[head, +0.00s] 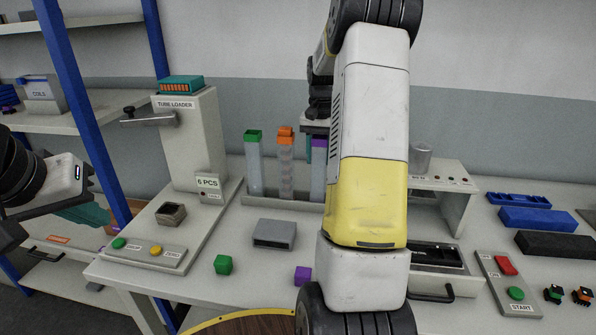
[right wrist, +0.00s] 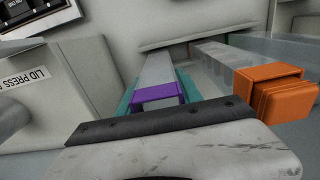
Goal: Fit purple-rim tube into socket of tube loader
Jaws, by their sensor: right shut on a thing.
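The purple-rim tube (head: 318,171) stands upright at the right end of the tube rack, partly behind my right arm in the head view. Its purple rim (right wrist: 157,92) shows in the right wrist view between the teal fingers of my right gripper (right wrist: 158,82), which is shut on it. The tube loader (head: 203,140) stands at the left, with a small square socket (head: 171,214) on its base, open at the top and apparently empty. My left gripper (head: 62,205) is at the left edge, away from the tubes; its jaws are unclear.
A green-rim tube (head: 254,165) and an orange-rim tube (head: 286,160) stand in the rack (head: 285,203) left of the purple one. The lid press (right wrist: 75,85) stands close by.

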